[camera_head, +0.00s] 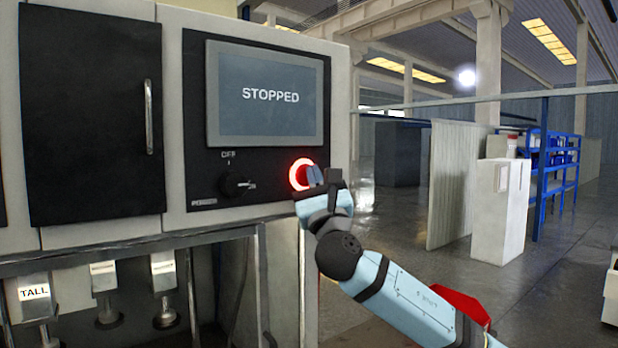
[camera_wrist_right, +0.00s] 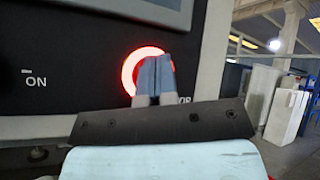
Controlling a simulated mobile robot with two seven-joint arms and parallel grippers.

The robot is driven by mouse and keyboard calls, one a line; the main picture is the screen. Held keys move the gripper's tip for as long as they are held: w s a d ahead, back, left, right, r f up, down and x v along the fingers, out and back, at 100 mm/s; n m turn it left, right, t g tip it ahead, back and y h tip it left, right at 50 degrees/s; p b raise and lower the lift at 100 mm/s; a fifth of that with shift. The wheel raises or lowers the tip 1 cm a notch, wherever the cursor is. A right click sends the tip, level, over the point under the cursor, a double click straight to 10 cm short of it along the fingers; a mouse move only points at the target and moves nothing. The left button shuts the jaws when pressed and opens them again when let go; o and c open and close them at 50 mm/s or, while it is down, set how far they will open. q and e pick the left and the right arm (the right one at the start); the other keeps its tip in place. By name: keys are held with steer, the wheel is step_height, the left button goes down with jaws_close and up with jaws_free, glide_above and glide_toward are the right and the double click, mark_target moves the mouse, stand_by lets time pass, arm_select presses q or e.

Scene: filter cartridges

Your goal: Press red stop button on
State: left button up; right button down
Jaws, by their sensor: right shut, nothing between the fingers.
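The red stop button (camera_head: 299,173) glows as a bright red ring on the black panel under the screen. The screen (camera_head: 268,95) reads "STOPPED". My right gripper (camera_head: 314,177) is shut and empty, with its fingertips at the right side of the button in the head view. In the right wrist view the blue fingers (camera_wrist_right: 154,77) lie together over the middle and right of the red ring (camera_wrist_right: 128,72) and hide part of it. Whether the tips touch the button I cannot tell. My left gripper is not in view.
A dark rotary knob (camera_head: 236,184) sits on the panel left of the button. A black cabinet door (camera_head: 95,110) with a vertical handle is further left. Metal fixtures, one labelled "TALL" (camera_head: 34,292), hang below.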

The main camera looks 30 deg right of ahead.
steer(key=shift+w, duration=0.1)
stand_by(0.6)
steer(key=shift+w, duration=0.15)
steer(key=shift+r+p, duration=0.1)
steer(key=shift+p, duration=0.2)
stand_by(0.4)
steer(key=s+p, duration=0.1)
steer(key=s, duration=0.5)
steer(key=shift+d+f, duration=0.2)
